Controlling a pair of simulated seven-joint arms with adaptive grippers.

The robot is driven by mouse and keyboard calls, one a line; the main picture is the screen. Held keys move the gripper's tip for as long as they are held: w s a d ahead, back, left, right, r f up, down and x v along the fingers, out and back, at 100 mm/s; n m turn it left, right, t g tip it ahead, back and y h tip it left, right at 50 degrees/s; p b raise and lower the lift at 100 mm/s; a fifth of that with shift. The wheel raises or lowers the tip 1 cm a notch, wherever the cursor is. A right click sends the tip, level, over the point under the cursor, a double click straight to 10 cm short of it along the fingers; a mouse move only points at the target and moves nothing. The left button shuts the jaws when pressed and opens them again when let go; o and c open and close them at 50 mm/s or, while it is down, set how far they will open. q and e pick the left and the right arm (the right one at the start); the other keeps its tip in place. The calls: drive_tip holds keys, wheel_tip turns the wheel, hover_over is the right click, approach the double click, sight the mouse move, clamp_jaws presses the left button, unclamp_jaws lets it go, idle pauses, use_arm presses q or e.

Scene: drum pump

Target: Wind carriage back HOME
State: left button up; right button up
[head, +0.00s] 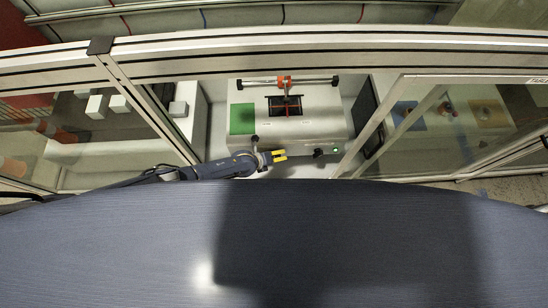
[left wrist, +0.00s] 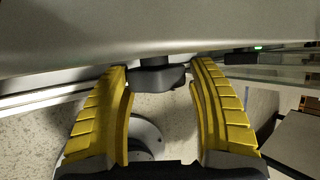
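A pale machine (head: 325,123) stands inside the frame. An orange-red carriage (head: 285,82) sits near the middle of a dark horizontal rail at its back, with a dark arm reaching down over a black slot with red lines. My left gripper (head: 283,156) is at the machine's front edge, its yellow fingers apart and nothing held. In the left wrist view the open fingers (left wrist: 162,95) point at a dark knob (left wrist: 158,78) under the machine's edge; the knob lies ahead, between the tips, and contact is not clear. My right gripper is not in view.
A green pad (head: 242,118) lies on the machine's left side. A dark knob (head: 318,153) and a green light (head: 336,150) are at its front right. Metal frame beams (head: 250,55) cross above and slant down both sides. White boxes (head: 97,106) stand at left.

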use_arm(q)
drive_tip(key=o, duration=0.4)
drive_tip(key=shift+c, duration=0.2)
drive_tip(key=shift+a, duration=0.2)
drive_tip(key=v, duration=1.2)
drive_tip(key=shift+d, duration=0.15)
